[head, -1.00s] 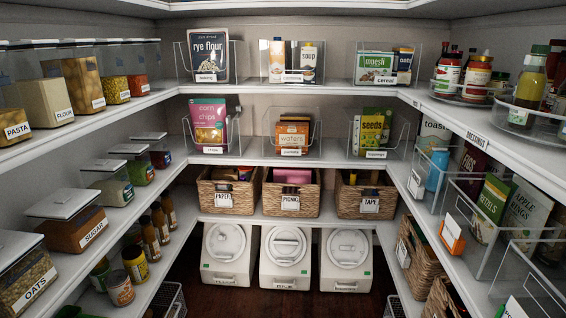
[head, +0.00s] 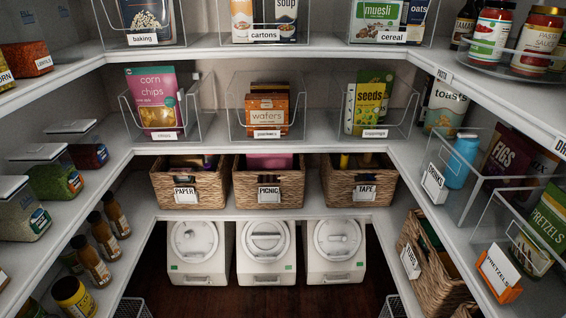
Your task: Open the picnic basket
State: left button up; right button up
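The picnic basket (head: 270,184) is a woven wicker basket with a white "PICNIC" label on its front. It sits in the middle of the lower back shelf, between two similar baskets. A pink item (head: 270,161) shows at its top, with darker items at its sides. I cannot make out a lid on it. Neither of my grippers is in the head view.
The paper basket (head: 190,184) is to its left and the tape basket (head: 357,183) to its right. Three white bins (head: 265,250) stand below. Loaded side shelves flank a narrow aisle with dark floor (head: 258,300).

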aim_at(270, 174)
jog(key=i+j+z, duration=0.15)
jog(key=i+z, duration=0.2)
jog(key=i, duration=0.15)
jog(key=i+j+z, duration=0.65)
jog(key=i, duration=0.25)
